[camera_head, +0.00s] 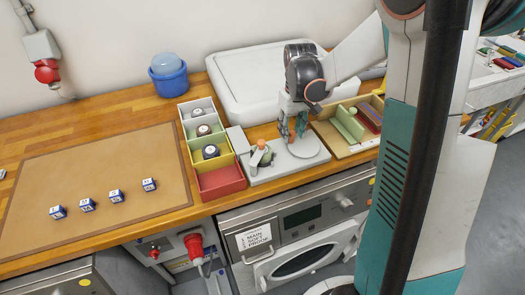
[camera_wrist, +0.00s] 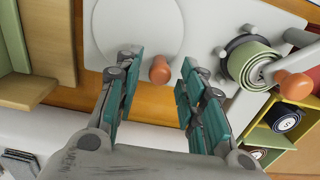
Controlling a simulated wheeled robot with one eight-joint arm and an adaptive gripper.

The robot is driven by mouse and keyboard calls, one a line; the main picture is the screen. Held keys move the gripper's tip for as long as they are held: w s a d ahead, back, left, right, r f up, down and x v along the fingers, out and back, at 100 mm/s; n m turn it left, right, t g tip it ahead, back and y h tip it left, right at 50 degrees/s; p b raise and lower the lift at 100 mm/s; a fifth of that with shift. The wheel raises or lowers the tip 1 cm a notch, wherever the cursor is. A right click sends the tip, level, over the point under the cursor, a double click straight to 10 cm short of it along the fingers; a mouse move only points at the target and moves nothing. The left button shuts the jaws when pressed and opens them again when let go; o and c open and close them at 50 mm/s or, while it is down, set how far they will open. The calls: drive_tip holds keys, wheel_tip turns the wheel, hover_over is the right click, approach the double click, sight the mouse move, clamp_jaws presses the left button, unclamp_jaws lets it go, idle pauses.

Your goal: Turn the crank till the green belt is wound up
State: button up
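A grey winding unit (camera_head: 273,175) stands on the wooden bench, with a pale round disc (camera_wrist: 135,28) on its plate. An orange knob (camera_wrist: 160,69) sits at the disc's edge. Beside the disc is a coil of green belt (camera_wrist: 250,64) on a dark hub, small in the head view (camera_head: 257,156). A second orange knob (camera_wrist: 294,85) is by the coil. My gripper (camera_wrist: 160,84) is open, its teal fingers on either side of the disc's knob with gaps; in the head view my gripper (camera_head: 291,131) is over the unit. Contact cannot be seen.
A tray (camera_head: 219,183) of coloured compartments with several rolls is left of the unit. A wooden box (camera_head: 341,149) with green and red pieces is right. A white basin (camera_head: 235,85) and blue tub (camera_head: 168,82) are behind. Several blue-white cubes lie on a brown mat (camera_head: 100,170).

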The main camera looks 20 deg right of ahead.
drive_tip(key=shift+r+p, duration=1.8)
drive_tip(key=shift+r, duration=1.25)
drive_tip(key=shift+s+a+r, duration=0.1)
drive_tip(key=shift+r, duration=0.05)
drive_tip(key=s+a+r+t+b, duration=0.2)
drive_tip(key=s+a+r+t, duration=0.1)
drive_tip(key=s+a+r, duration=0.45)
drive_tip(key=s+a+t+b, duration=0.2)
drive_tip(key=s+a+t, duration=0.1)
drive_tip(key=s, duration=0.9)
drive_tip(key=shift+s+r+t, duration=0.2)
drive_tip(key=shift+r+t, duration=0.05)
drive_tip(key=shift+t, duration=0.35)
